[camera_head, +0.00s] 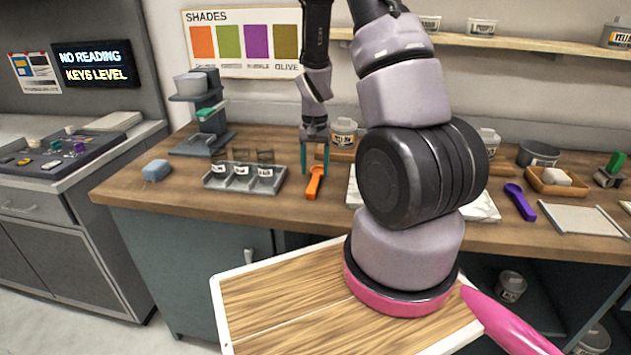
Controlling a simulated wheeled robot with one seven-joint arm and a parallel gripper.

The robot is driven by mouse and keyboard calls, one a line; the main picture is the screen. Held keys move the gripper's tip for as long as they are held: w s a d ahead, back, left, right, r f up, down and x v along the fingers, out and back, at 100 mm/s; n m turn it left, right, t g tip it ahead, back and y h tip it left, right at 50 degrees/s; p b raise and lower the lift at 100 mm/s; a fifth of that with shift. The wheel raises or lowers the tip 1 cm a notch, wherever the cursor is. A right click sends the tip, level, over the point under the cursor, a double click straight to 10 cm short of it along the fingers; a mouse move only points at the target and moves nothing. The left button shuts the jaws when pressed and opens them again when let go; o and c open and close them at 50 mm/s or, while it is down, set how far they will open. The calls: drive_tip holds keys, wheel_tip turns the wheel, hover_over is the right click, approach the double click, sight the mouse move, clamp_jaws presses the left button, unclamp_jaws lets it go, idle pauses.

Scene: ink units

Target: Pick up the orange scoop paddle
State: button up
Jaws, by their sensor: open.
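Part of the paddle's far end shows between the fingers.
A grey tray (278,185) with several dark cups stands left of the paddle. A blue sponge (156,170) and a grey stand (205,145) are farther left. A purple scoop (520,202) lies to the right. My arm hides part of the counter's middle.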

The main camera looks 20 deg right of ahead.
sight(315, 178)
wheel_tip(315, 178, down, 3)
drive_tip(key=shift+w+d+f, duration=0.1)
drive_tip(key=shift+w+f, duration=0.05)
drive_tip(key=shift+f, duration=0.05)
drive_tip(key=shift+c, duration=0.3)
clamp_jaws()
drive_tip(key=shift+r, duration=0.1)
wheel_tip(315, 178, up, 10)
